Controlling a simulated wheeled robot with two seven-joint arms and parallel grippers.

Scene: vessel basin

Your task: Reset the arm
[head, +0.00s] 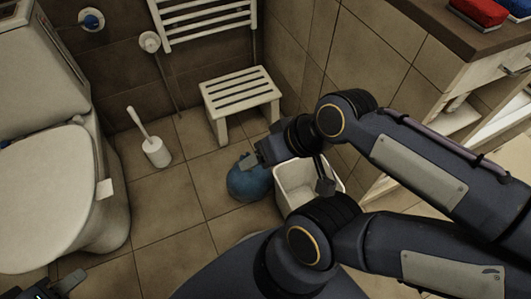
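My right arm comes in from the right and folds back over the floor. Its gripper (287,176) is over the white bin and beside a round blue object (245,185). Its two fingertips are far apart, with nothing seen between them. It hides part of the bin and of the blue object; I cannot tell whether it touches either. My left gripper (66,284) shows only in part at the bottom left corner, below the toilet. The frame edge cuts it off, so its opening is unclear.
A white bin (292,198) stands beside the cabinet (405,105) at right. A slatted stool (241,98) is by the back wall. A toilet brush (155,150) and the toilet (60,190) are at left. Tiled floor (165,205) between them is clear.

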